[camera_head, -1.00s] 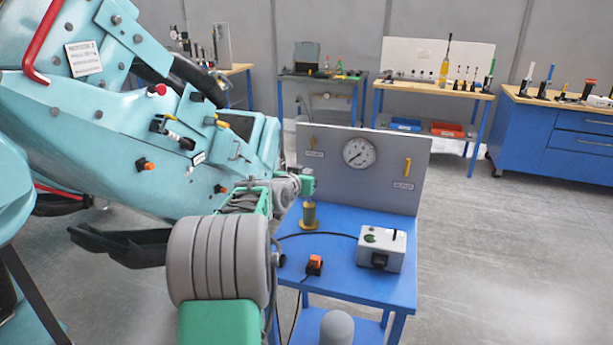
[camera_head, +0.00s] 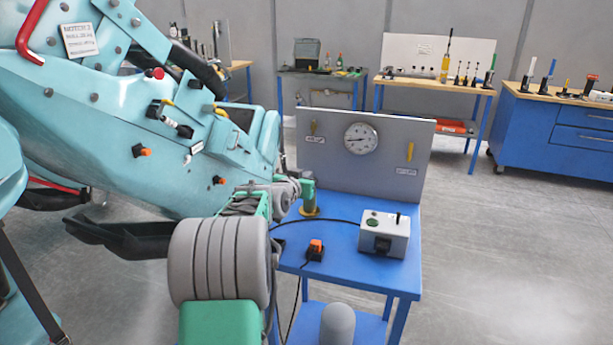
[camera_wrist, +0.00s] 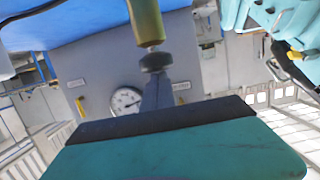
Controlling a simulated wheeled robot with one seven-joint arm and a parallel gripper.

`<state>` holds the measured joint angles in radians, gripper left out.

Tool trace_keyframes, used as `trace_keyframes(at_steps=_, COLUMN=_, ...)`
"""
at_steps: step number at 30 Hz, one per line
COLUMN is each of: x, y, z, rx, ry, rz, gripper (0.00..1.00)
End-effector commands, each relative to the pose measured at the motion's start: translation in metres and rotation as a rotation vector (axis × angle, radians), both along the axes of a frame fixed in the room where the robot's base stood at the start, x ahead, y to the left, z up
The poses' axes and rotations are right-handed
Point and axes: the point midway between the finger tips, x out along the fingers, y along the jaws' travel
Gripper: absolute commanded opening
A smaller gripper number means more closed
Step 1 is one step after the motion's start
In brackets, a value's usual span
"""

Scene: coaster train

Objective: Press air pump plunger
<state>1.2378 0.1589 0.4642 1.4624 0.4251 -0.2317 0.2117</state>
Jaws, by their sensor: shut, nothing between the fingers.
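The air pump shows in the wrist view as a brass-coloured cylinder (camera_wrist: 147,22) with a thin rod and a black plunger knob (camera_wrist: 156,61). In the head view its yellow base (camera_head: 309,212) sits on the blue table (camera_head: 338,262) near the left edge. My gripper (camera_head: 307,188) is over the pump and hides most of its body there. In the wrist view my gripper (camera_wrist: 157,92) is shut and empty, its grey tip close under the knob in the picture and lined up with it. I cannot tell whether they touch.
A grey panel (camera_head: 385,165) with a round gauge (camera_head: 360,138) and two yellow levers stands behind the pump. A grey box (camera_head: 385,234) and an orange switch (camera_head: 315,249) with cables share the table. A large teal machine (camera_head: 120,120) crowds the left.

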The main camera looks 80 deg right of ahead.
Motion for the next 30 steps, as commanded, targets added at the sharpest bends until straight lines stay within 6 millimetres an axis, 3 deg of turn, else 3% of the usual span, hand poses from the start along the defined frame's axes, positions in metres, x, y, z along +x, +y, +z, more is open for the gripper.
trace_keyframes(at_steps=1, x=0.0, y=0.001, z=-0.016, rx=0.014, ry=0.003, rz=0.0, gripper=0.0)
trace_keyframes(at_steps=13, x=0.0, y=0.002, z=-0.014, rx=0.021, ry=0.004, rz=0.0, gripper=0.0)
trace_keyframes(at_steps=17, x=0.002, y=0.002, z=0.002, rx=0.017, ry=0.002, rz=0.003, gripper=0.0)
trace_keyframes(at_steps=21, x=0.006, y=0.002, z=0.037, rx=0.006, ry=0.0, rz=0.009, gripper=0.0)
trace_keyframes(at_steps=30, x=0.013, y=0.073, z=0.051, rx=0.002, ry=0.0, rz=0.012, gripper=0.0)
